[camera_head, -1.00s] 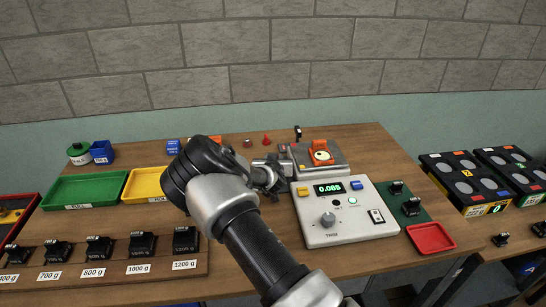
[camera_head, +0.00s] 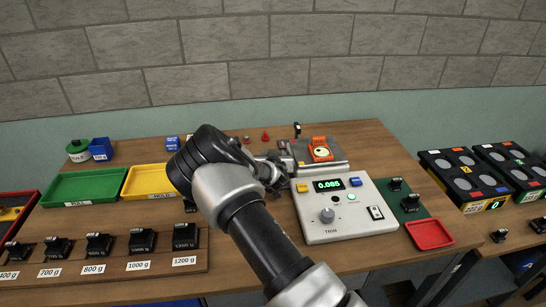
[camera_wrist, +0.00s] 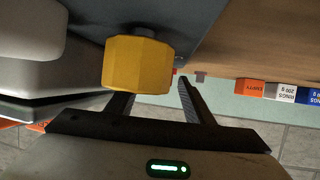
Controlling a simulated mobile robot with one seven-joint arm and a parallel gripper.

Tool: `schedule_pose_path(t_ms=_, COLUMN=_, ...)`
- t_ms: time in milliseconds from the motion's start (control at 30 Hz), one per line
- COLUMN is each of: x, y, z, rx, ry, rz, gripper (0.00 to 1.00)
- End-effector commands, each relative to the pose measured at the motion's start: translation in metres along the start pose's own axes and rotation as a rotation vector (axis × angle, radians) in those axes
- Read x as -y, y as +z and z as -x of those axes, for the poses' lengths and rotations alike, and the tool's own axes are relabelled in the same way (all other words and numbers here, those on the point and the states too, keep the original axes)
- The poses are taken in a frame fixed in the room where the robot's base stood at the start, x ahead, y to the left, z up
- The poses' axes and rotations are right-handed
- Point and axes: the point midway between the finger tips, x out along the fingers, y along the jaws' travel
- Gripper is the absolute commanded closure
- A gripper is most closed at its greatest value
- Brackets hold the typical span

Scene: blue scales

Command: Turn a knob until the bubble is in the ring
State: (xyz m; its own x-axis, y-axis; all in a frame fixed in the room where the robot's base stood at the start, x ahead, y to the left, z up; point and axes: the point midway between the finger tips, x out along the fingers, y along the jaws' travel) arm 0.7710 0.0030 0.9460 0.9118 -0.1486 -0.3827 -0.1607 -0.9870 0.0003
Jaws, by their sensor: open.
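A yellow faceted knob (camera_wrist: 138,65) fills the upper middle of the wrist view, under a dark grey body. In the head view I cannot make it out behind my arm. My gripper (camera_wrist: 157,92) is open; its two dark fingers point at the knob, one near its lower left and one to its right. I cannot tell whether they touch it. In the head view my gripper (camera_head: 284,165) is at the left side of the grey scale plate (camera_head: 335,171). An orange piece with a pale round face (camera_head: 321,152) sits on the plate; a bubble or ring is too small to read.
The white console (camera_head: 345,226) with a green-lit display and a grey trim dial (camera_head: 327,215) stands in front of the plate. A red tray (camera_head: 430,234) is right of it. Green (camera_head: 84,187) and yellow (camera_head: 150,181) trays and labelled black weights (camera_head: 98,245) lie left of my arm.

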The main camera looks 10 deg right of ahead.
Motion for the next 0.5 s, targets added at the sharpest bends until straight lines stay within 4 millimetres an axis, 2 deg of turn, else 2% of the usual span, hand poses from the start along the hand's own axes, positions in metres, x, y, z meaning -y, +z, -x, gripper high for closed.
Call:
schedule_pose_path(t_ms=167, x=0.001, y=-0.001, z=0.018, rx=-0.001, ry=-0.001, rz=-0.001, gripper=0.53)
schedule_pose_path(t_ms=500, x=0.002, y=0.000, z=0.099, rx=0.001, ry=-0.002, rz=-0.003, gripper=0.53)
